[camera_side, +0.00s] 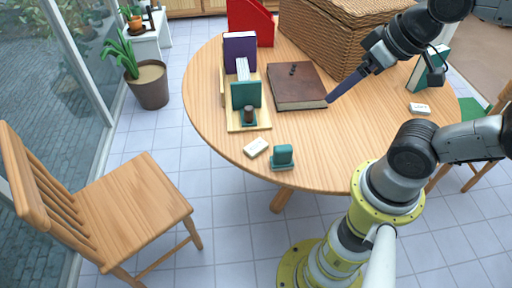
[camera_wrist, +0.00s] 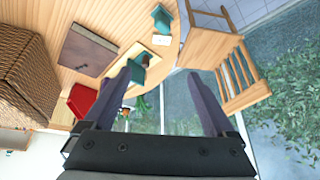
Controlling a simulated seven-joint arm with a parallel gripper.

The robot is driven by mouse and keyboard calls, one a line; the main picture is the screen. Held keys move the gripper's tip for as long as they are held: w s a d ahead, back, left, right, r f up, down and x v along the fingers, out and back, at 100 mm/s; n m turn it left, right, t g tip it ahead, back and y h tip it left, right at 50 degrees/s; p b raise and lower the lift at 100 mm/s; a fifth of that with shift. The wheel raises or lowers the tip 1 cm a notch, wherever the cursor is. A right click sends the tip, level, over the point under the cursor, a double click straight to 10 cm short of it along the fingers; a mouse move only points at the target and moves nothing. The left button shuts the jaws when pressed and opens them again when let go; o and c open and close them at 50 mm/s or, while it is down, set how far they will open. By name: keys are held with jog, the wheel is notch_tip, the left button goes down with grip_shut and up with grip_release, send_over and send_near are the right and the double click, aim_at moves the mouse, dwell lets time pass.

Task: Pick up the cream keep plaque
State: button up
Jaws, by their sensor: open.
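Two small cream plaques lie on the round wooden table (camera_side: 210,110). One cream plaque (camera_side: 256,147) is near the front edge, left of a small green block on a base (camera_side: 283,157); it also shows in the wrist view (camera_wrist: 161,39). The other cream plaque (camera_side: 419,108) lies at the right side of the table. Their lettering is too small for me to tell which says keep. My gripper (camera_side: 330,100) is above the table, its tips appearing at the right corner of a brown book. In the wrist view my gripper (camera_wrist: 160,80) is open and empty, with its fingers wide apart.
The brown book (camera_side: 297,84) lies mid-table. A wooden rack (camera_side: 262,120) holds purple and green books left of it. A wicker basket (camera_side: 335,35) and red holder (camera_side: 250,22) stand behind. A green-and-white book (camera_side: 428,68) stands at right. A chair (camera_side: 125,200) is at left.

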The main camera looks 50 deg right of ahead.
jog(key=w+r+m, duration=0.3)
jog(key=w+m, duration=0.2)
jog(key=m, duration=0.1)
jog(key=m+g, duration=0.6)
jog(key=m, duration=0.7)
send_over(257, 145)
jog(key=f, duration=2.9)
jog(key=shift+s+d, duration=0.1)
jog(key=shift+d, duration=0.2)
jog(key=shift+a+f, duration=0.2)
jog(key=shift+f, duration=2.8)
grip_shut()
